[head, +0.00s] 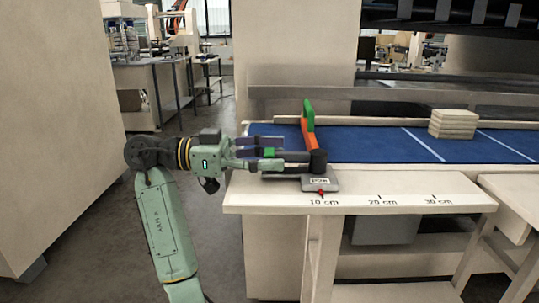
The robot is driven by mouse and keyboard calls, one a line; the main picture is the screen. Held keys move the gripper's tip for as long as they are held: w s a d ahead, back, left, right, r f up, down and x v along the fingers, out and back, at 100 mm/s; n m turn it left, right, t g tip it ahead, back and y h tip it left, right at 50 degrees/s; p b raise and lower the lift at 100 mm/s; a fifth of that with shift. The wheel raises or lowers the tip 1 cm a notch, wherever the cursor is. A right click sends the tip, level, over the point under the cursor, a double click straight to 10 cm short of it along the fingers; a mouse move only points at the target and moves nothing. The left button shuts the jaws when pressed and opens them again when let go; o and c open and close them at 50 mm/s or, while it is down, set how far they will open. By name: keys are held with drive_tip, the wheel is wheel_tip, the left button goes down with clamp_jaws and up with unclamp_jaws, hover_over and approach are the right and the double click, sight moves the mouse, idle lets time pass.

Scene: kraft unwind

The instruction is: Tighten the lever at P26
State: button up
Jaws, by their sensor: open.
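The lever (308,128) stands upright in the head view, with an orange arm and a green end. It rises from a dark hub (318,160) on a grey base plate (325,184) at the table's left end. The base carries a small white label, too small to read surely, and a red pointer (321,192) at its front. My gripper (276,154) is open and comes in from the left, level with the hub and below the green end. Its fingers point right, close to the hub. I cannot tell whether they touch it.
The pale table edge (400,201) has marks of 10, 20 and 30 cm. A beige cabinet (55,120) stands at the left.

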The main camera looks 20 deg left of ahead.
drive_tip(key=v, duration=1.2)
idle(0.4)
